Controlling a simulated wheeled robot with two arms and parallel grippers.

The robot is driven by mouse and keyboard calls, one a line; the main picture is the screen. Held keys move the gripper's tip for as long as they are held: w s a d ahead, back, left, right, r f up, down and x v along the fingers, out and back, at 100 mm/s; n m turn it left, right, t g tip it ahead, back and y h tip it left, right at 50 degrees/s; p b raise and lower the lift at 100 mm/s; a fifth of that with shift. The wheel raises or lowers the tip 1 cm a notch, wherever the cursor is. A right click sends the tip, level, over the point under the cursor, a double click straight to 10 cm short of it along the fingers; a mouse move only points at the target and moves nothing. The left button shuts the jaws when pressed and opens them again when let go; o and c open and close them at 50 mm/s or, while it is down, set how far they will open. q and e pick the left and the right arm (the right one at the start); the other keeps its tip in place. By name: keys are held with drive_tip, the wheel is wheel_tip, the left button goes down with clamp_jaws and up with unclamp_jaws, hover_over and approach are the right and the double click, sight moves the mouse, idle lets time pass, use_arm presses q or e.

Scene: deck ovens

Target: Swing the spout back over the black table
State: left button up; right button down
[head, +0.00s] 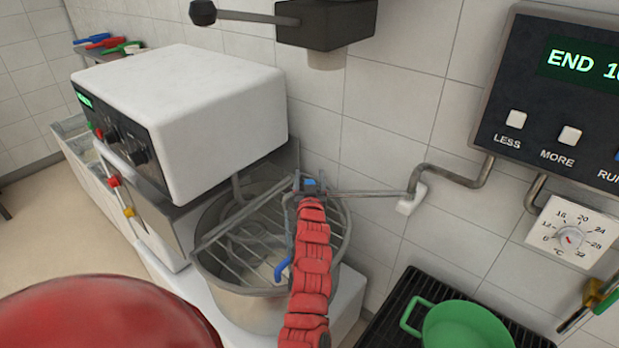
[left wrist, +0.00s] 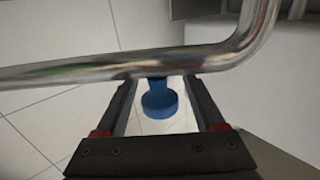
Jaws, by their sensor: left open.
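The spout (head: 370,193) is a thin metal pipe that comes from the wall bracket and reaches left over the mixer bowl (head: 250,305). A blue knob (head: 310,182) sits on the spout near my left gripper (head: 311,190). In the left wrist view the spout (left wrist: 120,68) crosses beyond the fingertips and bends at right. The blue knob (left wrist: 160,100) shows between the open fingers of my left gripper (left wrist: 163,82), with a gap on both sides. The black table (head: 390,318) with its ribbed top is at the lower right. My right gripper is not in view.
A green pan (head: 465,326) stands on the black table. A wire guard (head: 245,240) covers the bowl, and the white mixer (head: 205,115) stands behind it at left. A control panel (head: 555,95) and a dial (head: 570,237) are on the wall at right.

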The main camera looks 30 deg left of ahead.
use_arm(q)
clamp_jaws()
drive_tip(key=shift+f, duration=0.1)
idle(1.2)
